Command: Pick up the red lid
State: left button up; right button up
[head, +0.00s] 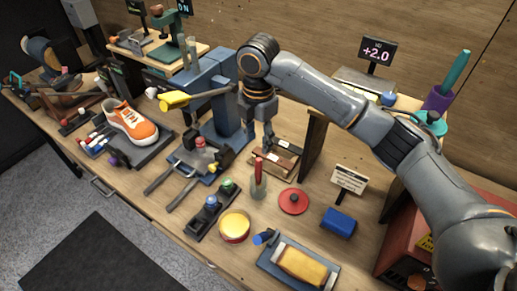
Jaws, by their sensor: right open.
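The red lid (293,202), a flat round disc with a dark knob on top, lies on the wooden bench, right of centre. My right gripper (263,146) points down with its fingers apart and empty. In the picture it is up and to the left of the lid, over a small wooden tray (289,170), and does not touch the lid. The lid is fully visible. My left gripper is not in the picture.
A red-topped upright tool (258,178) stands just left of the lid. A round yellow-topped tin (235,225), a blue block (339,223) and a sponge tray (299,264) lie around it. A small sign (348,180) and a dark upright panel (313,145) stand behind.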

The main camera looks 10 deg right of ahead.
aim_at(293, 201)
jog(key=k+j, duration=0.15)
jog(key=k, duration=0.35)
jog(key=k+j, duration=0.15)
jog(key=k, duration=0.35)
jog(key=k+j, duration=0.15)
jog(key=k, duration=0.3)
